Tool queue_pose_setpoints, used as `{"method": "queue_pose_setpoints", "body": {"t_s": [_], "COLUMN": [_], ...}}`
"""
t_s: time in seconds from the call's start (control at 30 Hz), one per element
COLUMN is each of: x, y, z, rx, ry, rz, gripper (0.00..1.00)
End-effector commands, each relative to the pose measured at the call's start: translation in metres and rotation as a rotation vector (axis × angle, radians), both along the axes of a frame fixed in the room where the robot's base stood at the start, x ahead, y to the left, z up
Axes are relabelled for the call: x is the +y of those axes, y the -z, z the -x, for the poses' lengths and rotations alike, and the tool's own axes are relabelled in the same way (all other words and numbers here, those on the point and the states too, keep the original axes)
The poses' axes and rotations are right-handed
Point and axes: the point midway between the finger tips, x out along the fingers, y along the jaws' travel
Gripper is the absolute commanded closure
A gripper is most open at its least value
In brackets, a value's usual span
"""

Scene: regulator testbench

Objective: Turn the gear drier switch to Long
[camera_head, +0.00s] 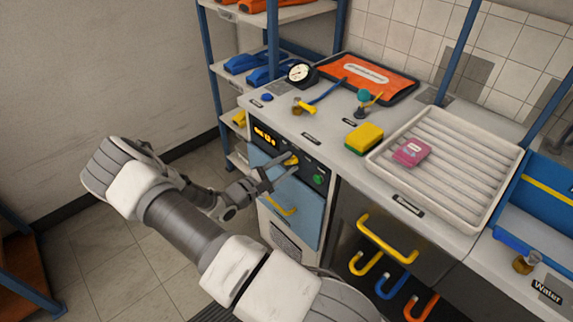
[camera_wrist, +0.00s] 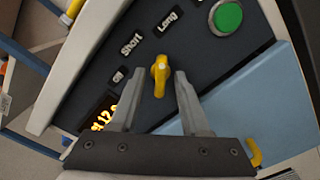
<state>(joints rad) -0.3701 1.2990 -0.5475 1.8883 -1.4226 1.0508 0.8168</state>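The gear drier switch is a yellow knob (camera_wrist: 160,76) on a dark control panel (camera_wrist: 225,62), and it also shows in the head view (camera_head: 291,160). Around it in the wrist view are the labels Short (camera_wrist: 131,43), Long (camera_wrist: 168,22) and a partly readable third label (camera_wrist: 120,75). I cannot tell for sure which label the knob points at. My gripper (camera_wrist: 160,73) is open, with one finger on each side of the knob. Gaps show between knob and fingers in the wrist view. In the head view my gripper (camera_head: 281,169) is in front of the panel.
A green button (camera_wrist: 227,17) is near the switch, and a lit orange display (camera_wrist: 103,113) is on its other side. A blue door with a yellow handle (camera_head: 280,208) is below the panel. The counter above holds a gauge (camera_head: 299,73), a sponge (camera_head: 364,138) and a ribbed tray (camera_head: 455,190).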

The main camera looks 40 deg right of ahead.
Motion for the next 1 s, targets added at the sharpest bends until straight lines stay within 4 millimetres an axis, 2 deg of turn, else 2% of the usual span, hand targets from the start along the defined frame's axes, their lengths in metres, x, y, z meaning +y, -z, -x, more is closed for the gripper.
{"method": "queue_pose_setpoints", "body": {"t_s": [0.17,0.33,0.8,1.0], "x": [0.002,0.021,0.132,0.163], "y": [0.000,0.000,0.000,0.000], "z": [0.000,0.001,0.009,0.012], "rx": [0.001,0.001,-0.001,-0.001], "ry": [-0.001,-0.004,-0.004,-0.002], "rz": [-0.001,-0.002,-0.002,-0.001], "gripper": [0.54,0.54,0.54,0.54]}}
